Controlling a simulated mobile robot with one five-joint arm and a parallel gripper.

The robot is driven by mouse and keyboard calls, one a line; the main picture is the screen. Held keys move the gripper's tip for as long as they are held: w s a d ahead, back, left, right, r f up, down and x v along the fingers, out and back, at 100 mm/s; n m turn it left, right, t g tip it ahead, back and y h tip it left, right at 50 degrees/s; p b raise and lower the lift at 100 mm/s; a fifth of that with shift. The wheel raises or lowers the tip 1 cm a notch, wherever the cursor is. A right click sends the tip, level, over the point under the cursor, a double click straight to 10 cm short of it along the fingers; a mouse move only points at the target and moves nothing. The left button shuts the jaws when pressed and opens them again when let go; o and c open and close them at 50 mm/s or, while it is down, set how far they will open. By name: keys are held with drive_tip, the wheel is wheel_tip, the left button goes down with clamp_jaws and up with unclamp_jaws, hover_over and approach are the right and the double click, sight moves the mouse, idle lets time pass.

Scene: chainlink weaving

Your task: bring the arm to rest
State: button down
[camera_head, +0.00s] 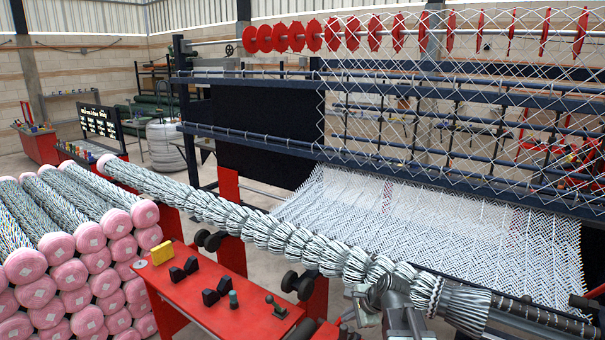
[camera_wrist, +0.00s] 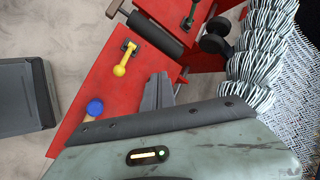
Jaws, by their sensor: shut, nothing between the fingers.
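My gripper (camera_wrist: 158,82) shows in the wrist view, its dark grey fingers pressed together with nothing between them. It is over the edge of a red control bench (camera_wrist: 88,85), which also stands at the bottom middle of the head view (camera_head: 215,305). The fingers hide part of the bench. The grey-green wrist housing fills the bottom of the wrist view. Grey metal parts at the bottom right of the head view overlap the rolled mesh; I cannot tell whether they belong to my arm.
A long roll of wire mesh (camera_head: 240,222) runs beside the bench, also at the wrist view's right (camera_wrist: 250,68). Pink-ended rolls (camera_head: 70,275) are stacked left. A yellow lever (camera_wrist: 126,58) and blue knob (camera_wrist: 95,108) stick up. A dark box (camera_wrist: 25,95) stands left, with floor between.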

drive_tip(key=s+a+f+n+g+h, duration=0.1)
drive_tip(key=s+a+f+n+g, duration=0.15)
drive_tip(key=s+n, duration=0.2)
drive_tip(key=s+d+f+n+g+h, duration=0.2)
drive_tip(key=s+d+n, duration=0.3)
drive_tip(key=s+n, duration=0.5)
drive_tip(key=shift+f+n+g+h, duration=0.25)
drive_tip(key=shift+n+g+h, duration=0.1)
drive_tip(key=shift+n+h, duration=0.25)
